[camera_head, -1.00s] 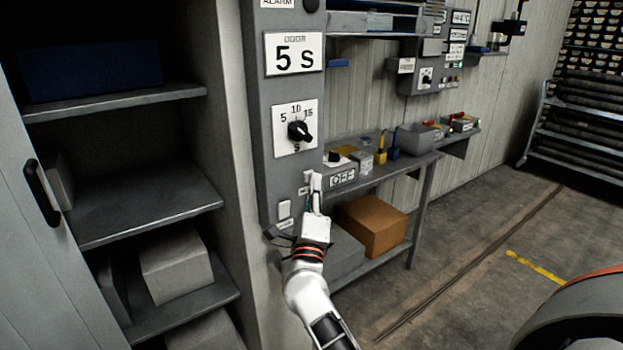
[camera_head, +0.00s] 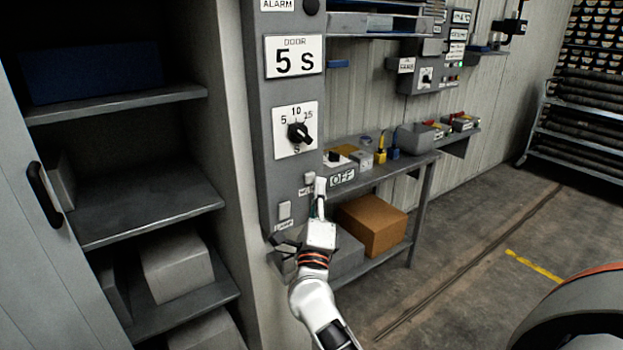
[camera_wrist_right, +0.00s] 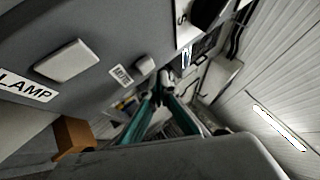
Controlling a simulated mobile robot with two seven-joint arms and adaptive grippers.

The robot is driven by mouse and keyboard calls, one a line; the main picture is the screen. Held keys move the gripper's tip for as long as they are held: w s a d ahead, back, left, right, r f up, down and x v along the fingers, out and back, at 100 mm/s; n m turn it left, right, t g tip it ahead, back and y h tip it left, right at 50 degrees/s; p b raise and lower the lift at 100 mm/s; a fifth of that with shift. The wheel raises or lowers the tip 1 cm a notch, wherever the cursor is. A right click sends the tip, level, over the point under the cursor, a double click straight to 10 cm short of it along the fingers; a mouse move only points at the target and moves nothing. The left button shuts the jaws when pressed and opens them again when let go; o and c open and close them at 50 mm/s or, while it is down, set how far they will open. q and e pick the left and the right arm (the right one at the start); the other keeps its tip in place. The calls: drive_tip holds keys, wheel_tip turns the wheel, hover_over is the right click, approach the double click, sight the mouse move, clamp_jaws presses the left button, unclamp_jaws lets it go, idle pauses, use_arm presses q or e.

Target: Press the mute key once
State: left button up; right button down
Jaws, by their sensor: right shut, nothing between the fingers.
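The mute key (camera_head: 309,178) is a small pale square button on the side of the grey control panel (camera_head: 262,130). Its label sits just below it in the head view, and the MUTE label (camera_wrist_right: 121,75) also shows in the right wrist view. My right gripper (camera_head: 320,184) is shut and empty, its tip just right of the key in the head view. A small gap seems to lie between tip and key, but contact is hard to judge. In the right wrist view, the teal fingers (camera_wrist_right: 158,100) converge near the key. My left gripper is not in view.
The lamp key (camera_head: 284,210) lies lower left of the mute key. Above are a rotary knob (camera_head: 299,133) and a "5 S" display (camera_head: 294,56). A cardboard box (camera_head: 372,225) stands below. Open floor lies right.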

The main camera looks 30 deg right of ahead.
drive_tip(key=s+p, duration=0.2)
drive_tip(key=s, duration=0.3)
drive_tip(key=shift+d, duration=0.2)
idle(0.9)
drive_tip(key=s+a+f+n+y, duration=0.4)
drive_tip(key=a+f+n+y, duration=0.4)
drive_tip(key=f+n, duration=0.3)
drive_tip(key=s+a+f+n+y, duration=0.3)
drive_tip(key=a+f+n+y, duration=0.55)
drive_tip(key=n, duration=0.45)
drive_tip(key=s+f+n+g, duration=0.8)
drive_tip(key=s+f, duration=0.7)
drive_tip(key=f, duration=0.4)
drive_tip(key=shift+s+f+n, duration=0.15)
drive_tip(key=shift+f+n, duration=0.15)
drive_tip(key=shift+n, duration=0.3)
